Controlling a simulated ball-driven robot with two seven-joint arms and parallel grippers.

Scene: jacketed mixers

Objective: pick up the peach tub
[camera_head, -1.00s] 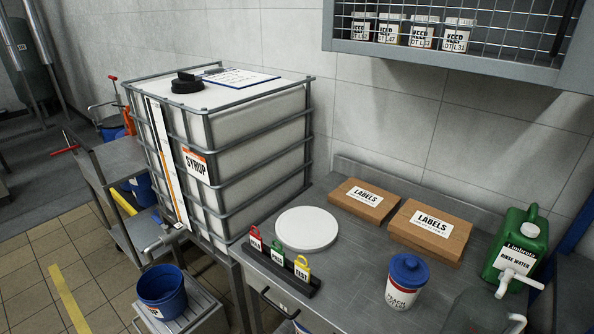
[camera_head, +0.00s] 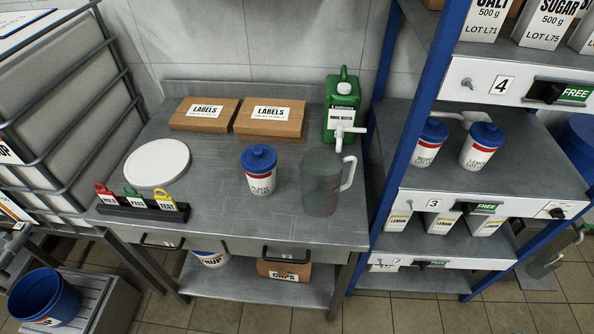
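The peach tub (camera_head: 259,172) stands upright on the steel table (camera_head: 225,215), near its middle. It is white with a blue lid, and its label reads something like "PEACH". A translucent grey jug (camera_head: 322,184) with a white handle stands close to its right, apart from it. Two similar white tubs with blue lids stand on the shelf to the right, one of them labelled "LEMON" (camera_head: 480,147). Neither of my grippers is in view.
A white round disc (camera_head: 157,163) and a rack of coloured tags (camera_head: 142,206) lie left of the tub. Two LABELS boxes (camera_head: 270,118) and a green canister (camera_head: 341,108) stand behind. A blue-framed shelf (camera_head: 407,110) borders the table's right. Table front is clear.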

